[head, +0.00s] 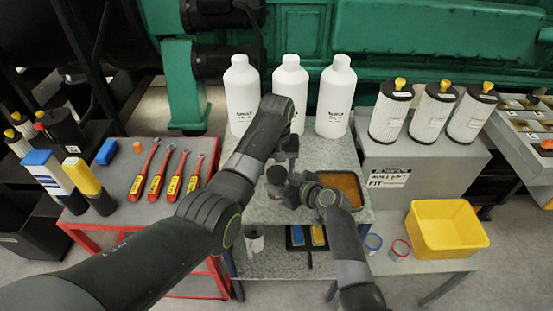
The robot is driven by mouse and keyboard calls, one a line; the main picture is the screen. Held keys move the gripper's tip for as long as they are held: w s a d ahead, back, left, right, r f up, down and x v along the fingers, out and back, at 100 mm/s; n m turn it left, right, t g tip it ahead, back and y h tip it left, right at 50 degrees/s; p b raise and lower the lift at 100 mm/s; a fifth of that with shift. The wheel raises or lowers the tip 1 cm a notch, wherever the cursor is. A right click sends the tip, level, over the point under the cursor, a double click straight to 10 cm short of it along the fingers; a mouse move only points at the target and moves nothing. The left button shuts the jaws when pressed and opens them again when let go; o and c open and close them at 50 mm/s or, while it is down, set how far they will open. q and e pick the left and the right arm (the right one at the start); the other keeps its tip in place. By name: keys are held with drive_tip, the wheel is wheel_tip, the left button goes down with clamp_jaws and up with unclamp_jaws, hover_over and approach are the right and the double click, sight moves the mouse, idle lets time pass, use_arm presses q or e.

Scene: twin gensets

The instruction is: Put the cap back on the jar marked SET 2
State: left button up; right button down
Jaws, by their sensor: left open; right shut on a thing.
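I cannot read SET 2 on anything in the head view. My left gripper (284,157) is open over the middle bench. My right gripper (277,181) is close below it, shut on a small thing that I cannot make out. The arms hide part of the bench around both grippers.
White bottles (334,98) stand at the back of the middle bench, near my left wrist. An amber tray (342,187) lies right of my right gripper. White filters (433,112) and a yellow bin (446,230) are at right. Red-handled tools (173,186) lie at left.

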use_arm(q)
drive_tip(key=shift+f, duration=0.1)
drive_tip(key=c, duration=0.9)
drive_tip(key=shift+m, duration=0.9)
drive_tip(key=o, duration=1.2)
drive_tip(key=shift+c, duration=0.2)
